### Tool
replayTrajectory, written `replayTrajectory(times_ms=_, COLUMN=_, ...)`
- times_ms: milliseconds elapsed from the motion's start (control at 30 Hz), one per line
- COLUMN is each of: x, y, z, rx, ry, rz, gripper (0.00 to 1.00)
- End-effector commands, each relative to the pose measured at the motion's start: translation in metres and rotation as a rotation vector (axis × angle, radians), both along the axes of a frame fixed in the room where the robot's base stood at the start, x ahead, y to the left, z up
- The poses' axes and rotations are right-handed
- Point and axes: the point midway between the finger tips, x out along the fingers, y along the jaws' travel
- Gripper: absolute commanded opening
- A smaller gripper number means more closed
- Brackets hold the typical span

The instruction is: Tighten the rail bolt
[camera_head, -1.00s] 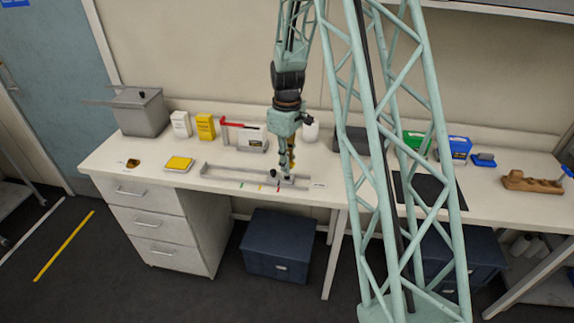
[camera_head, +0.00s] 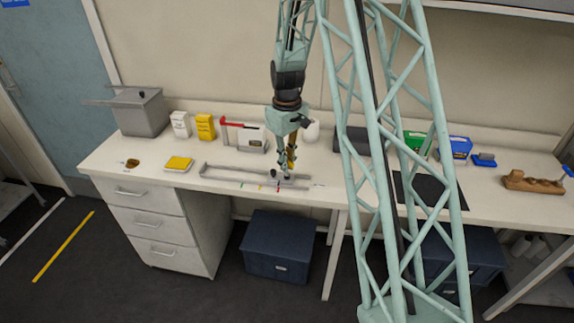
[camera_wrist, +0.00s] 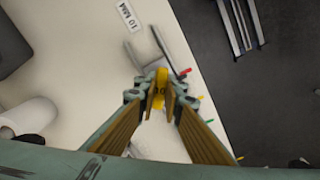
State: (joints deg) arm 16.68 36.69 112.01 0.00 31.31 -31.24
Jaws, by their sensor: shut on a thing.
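The grey rail (camera_head: 232,177) lies along the front of the white bench, with short coloured marks along its front side. My gripper (camera_head: 285,174) points down over the right end of the rail. A grey forked metal part (camera_wrist: 176,47) shows just beyond the fingertips. The rail bolt cannot be made out apart from this yellow piece; my fingers hide the spot below. Whether the yellow piece touches the rail cannot be told.
A yellow box (camera_head: 178,163) lies left of the rail. A black mat (camera_head: 440,190) and a wooden block (camera_head: 530,182) are right.

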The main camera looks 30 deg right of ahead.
Motion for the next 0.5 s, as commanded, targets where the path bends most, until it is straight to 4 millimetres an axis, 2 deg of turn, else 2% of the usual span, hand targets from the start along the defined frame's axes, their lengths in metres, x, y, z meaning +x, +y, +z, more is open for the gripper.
replayTrajectory(times_ms=233, x=-0.0013, y=0.0007, z=-0.0018, rx=0.001, ry=0.003, rz=-0.106, gripper=0.00)
replayTrajectory(times_ms=500, x=-0.0012, y=0.0006, z=-0.0015, rx=0.001, ry=0.003, rz=-0.119, gripper=0.00)
